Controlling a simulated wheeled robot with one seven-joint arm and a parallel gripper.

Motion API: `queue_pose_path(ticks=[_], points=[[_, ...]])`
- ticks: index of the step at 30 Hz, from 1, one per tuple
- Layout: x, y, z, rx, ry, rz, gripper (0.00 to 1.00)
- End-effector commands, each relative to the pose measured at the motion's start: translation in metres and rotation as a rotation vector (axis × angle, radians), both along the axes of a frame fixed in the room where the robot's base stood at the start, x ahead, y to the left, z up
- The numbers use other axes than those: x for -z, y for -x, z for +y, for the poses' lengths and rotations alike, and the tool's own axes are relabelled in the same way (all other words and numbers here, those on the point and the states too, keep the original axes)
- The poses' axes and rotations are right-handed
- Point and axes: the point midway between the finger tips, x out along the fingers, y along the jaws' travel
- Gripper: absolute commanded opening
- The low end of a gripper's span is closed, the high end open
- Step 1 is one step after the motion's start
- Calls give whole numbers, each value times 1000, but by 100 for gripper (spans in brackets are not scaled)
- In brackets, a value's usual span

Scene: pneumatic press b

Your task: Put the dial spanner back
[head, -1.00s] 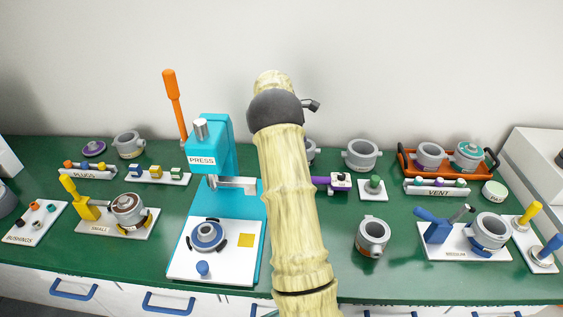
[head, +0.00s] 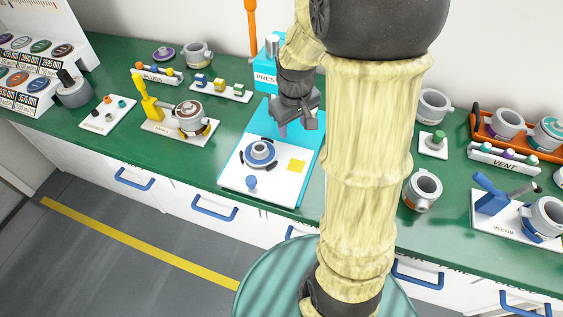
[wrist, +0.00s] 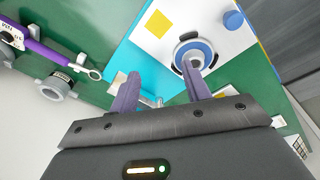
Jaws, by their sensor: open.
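A purple-handled tool with a pale ring at one end, which looks like the dial spanner (wrist: 45,51), is at the left of the wrist view. Its other end runs to a white labelled block (wrist: 11,36) at the left edge; I cannot tell how it sits there. In the head view my arm hides it. My gripper (head: 291,125) is above the press base, beside the press. In the wrist view my gripper (wrist: 162,76) has its two purple fingers apart with nothing between them. The tool lies off to their left, apart from them.
The blue press (head: 268,78) stands behind my gripper. Its white base (head: 277,185) carries a round blue-grey part (head: 260,153). A grey pot (wrist: 57,86) is near the tool's ring. Pots and trays line both sides of the green bench (head: 103,85).

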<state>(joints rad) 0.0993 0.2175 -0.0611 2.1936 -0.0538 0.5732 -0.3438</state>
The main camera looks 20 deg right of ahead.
Motion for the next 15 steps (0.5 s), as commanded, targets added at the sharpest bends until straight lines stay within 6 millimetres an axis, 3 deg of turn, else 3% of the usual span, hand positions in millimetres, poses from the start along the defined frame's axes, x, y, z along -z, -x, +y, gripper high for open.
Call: queue_pose_path(ticks=[3,7,10,15], points=[[3,42,36,86,-48,-44,48],[9,79,60,172,-90,-77,48],[12,93,67,207,-106,-89,48],[13,96,68,219,-110,-91,48]])
